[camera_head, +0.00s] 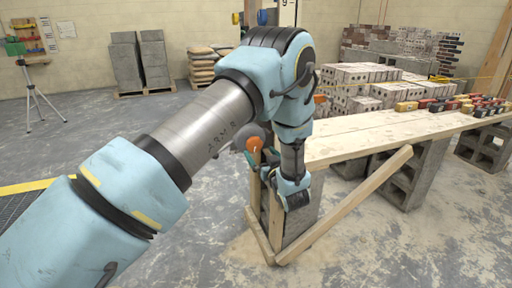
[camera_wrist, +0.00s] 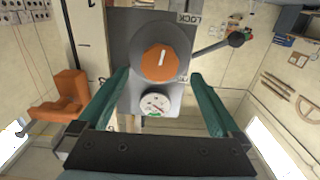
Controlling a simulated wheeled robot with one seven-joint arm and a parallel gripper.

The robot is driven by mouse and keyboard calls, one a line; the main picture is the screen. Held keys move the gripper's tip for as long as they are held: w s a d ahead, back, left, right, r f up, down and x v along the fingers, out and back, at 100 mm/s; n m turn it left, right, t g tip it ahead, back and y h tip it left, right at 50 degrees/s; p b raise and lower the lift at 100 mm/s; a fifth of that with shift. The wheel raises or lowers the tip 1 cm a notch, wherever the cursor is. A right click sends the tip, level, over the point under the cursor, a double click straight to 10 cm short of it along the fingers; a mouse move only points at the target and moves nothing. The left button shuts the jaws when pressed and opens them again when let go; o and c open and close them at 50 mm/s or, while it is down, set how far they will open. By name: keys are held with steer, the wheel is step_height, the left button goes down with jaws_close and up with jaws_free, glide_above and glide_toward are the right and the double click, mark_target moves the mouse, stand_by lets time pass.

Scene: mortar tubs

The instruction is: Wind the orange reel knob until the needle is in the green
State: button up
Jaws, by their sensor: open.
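In the wrist view the orange reel knob (camera_wrist: 154,64) is round, with a white mark pointing up, on a grey plate. Below it is a white round gauge (camera_wrist: 155,101) with a green band at its lower edge. Its thin needle is too small to read surely. My gripper (camera_wrist: 160,74) is open, its two teal fingers on either side of the knob and gauge with a gap to each. I cannot tell how far the fingertips are from the knob in depth. In the head view my arm hides most of this area; an orange round part (camera_head: 254,145) shows beside my wrist.
A lever with a black ball end (camera_wrist: 236,39) sticks out right of the knob, near a "LOCK" label. An orange block (camera_wrist: 72,86) is left of my left finger. In the head view, a plank bench (camera_head: 350,140) on concrete blocks runs right, with a diagonal brace.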

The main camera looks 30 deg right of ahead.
mark_target(255, 146)
steer(key=w, duration=0.5)
steer(key=shift+d+p, duration=0.3)
steer(key=shift+s, duration=0.1)
steer(key=c, duration=1.3)
